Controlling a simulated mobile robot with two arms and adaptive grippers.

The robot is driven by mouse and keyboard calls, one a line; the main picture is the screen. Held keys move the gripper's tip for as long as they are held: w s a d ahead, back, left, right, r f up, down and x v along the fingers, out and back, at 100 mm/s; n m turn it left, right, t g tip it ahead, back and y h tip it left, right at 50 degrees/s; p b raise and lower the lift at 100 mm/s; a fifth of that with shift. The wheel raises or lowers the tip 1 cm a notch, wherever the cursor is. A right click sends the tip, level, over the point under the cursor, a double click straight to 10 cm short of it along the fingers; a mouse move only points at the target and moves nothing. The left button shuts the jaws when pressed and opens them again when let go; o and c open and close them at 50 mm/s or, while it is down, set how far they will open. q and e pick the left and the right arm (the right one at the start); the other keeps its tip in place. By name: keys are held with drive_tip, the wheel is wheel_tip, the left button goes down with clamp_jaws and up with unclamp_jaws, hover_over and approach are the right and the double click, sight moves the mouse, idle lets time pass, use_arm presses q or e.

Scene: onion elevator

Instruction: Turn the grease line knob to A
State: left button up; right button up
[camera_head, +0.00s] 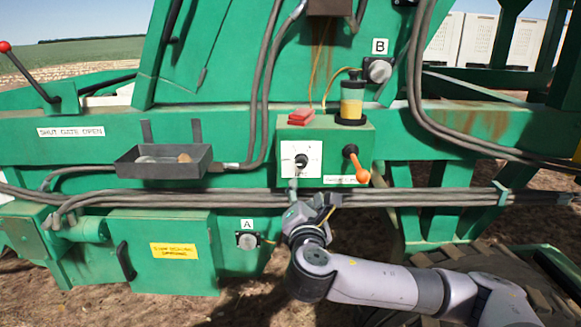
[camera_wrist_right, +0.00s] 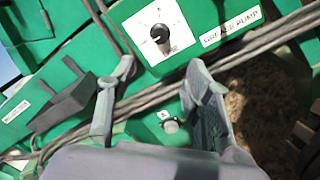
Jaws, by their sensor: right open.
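The knob (camera_head: 301,160) is a small black dial on a white square plate, on the front of a green box. In the right wrist view the knob (camera_wrist_right: 160,34) shows larger, with a pale pointer mark; the plate's small marks are too unclear to read. My right gripper (camera_head: 311,195) is just below the plate, in front of the hoses. In the right wrist view its two fingers (camera_wrist_right: 160,72) are spread apart with nothing between them, and the knob lies beyond their tips, not touched. My left gripper is not in view.
Grey hoses (camera_head: 400,197) run across just below the box. An orange-handled lever (camera_head: 361,177) sits right of the plate above a GREASE PUMP label (camera_wrist_right: 231,26). A dark tray (camera_head: 163,171) juts out at left. Round fittings are labelled A (camera_head: 247,225) and B (camera_head: 380,46).

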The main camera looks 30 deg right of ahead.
sight(302, 165)
drive_tip(key=p+x, duration=0.1)
drive_tip(key=x, duration=1.4)
drive_tip(key=shift+w+d+p, duration=0.1)
drive_tip(key=shift+w+p, duration=0.3)
drive_tip(key=shift+c, duration=0.3)
clamp_jaws()
